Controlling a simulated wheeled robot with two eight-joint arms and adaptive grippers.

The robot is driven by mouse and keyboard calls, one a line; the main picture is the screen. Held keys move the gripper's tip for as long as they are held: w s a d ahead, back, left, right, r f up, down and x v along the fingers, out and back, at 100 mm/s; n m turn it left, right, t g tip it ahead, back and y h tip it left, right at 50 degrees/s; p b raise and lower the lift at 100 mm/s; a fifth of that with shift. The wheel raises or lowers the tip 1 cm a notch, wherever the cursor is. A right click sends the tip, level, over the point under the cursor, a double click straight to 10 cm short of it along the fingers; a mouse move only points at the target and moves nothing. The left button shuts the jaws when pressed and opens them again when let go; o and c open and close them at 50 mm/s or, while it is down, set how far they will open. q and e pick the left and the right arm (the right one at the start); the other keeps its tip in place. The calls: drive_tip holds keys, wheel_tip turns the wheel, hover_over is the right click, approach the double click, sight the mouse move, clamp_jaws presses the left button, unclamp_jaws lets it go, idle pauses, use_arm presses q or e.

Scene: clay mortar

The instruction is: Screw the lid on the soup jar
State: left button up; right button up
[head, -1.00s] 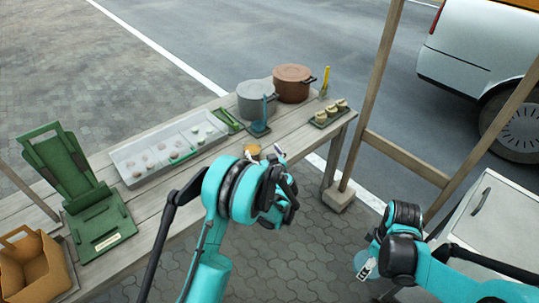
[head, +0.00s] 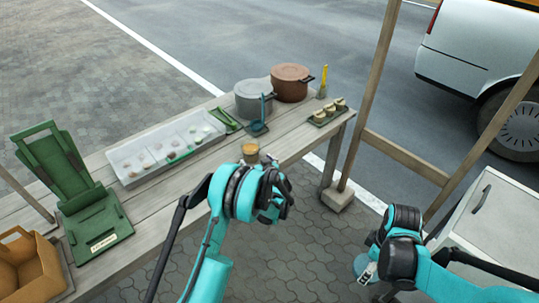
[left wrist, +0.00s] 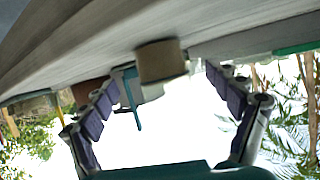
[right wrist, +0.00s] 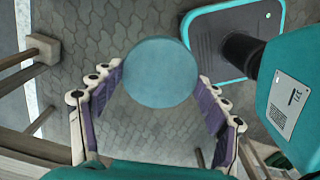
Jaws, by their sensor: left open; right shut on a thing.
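The soup jar (head: 251,152), small and brownish with a pale top, stands on the near edge of the wooden table. It also shows in the left wrist view (left wrist: 160,62), between the finger lines. My left gripper (left wrist: 160,80) is open, close in front of the jar, with a gap on both sides of it. In the head view my left gripper (head: 266,166) is largely hidden by its own wrist. My right gripper (right wrist: 160,75) is shut on the round teal lid (right wrist: 160,73), well to the right of the table. The lid shows partly in the head view (head: 361,266).
A grey pot (head: 252,99) and a brown pot (head: 290,82) stand at the table's far end. A white tray (head: 128,172), a green stand (head: 97,223) and a cardboard box (head: 28,262) lie leftward. A wooden post (head: 367,95) rises between table and right arm.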

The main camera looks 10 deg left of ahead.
sight(253, 158)
use_arm(q)
drive_tip(key=shift+w+a+f, duration=0.25)
drive_tip(key=shift+w+a, duration=0.05)
drive_tip(key=shift+w, duration=0.2)
use_arm(e)
drive_tip(key=shift+f, duration=0.2)
use_arm(q)
drive_tip(key=b+x, duration=0.1)
drive_tip(key=x, duration=0.1)
drive_tip(key=b+x, duration=0.1)
drive_tip(key=x, duration=0.1)
drive_tip(key=shift+a+f, duration=0.1)
drive_tip(key=shift+f, duration=0.3)
use_arm(e)
wheel_tip(253, 158, down, 2)
drive_tip(key=shift+f, duration=0.1)
use_arm(q)
drive_tip(key=shift+w+a+f, duration=0.1)
drive_tip(key=shift+w+a, duration=0.1)
drive_tip(key=shift+w, duration=0.2)
drive_tip(key=c, duration=1.5)
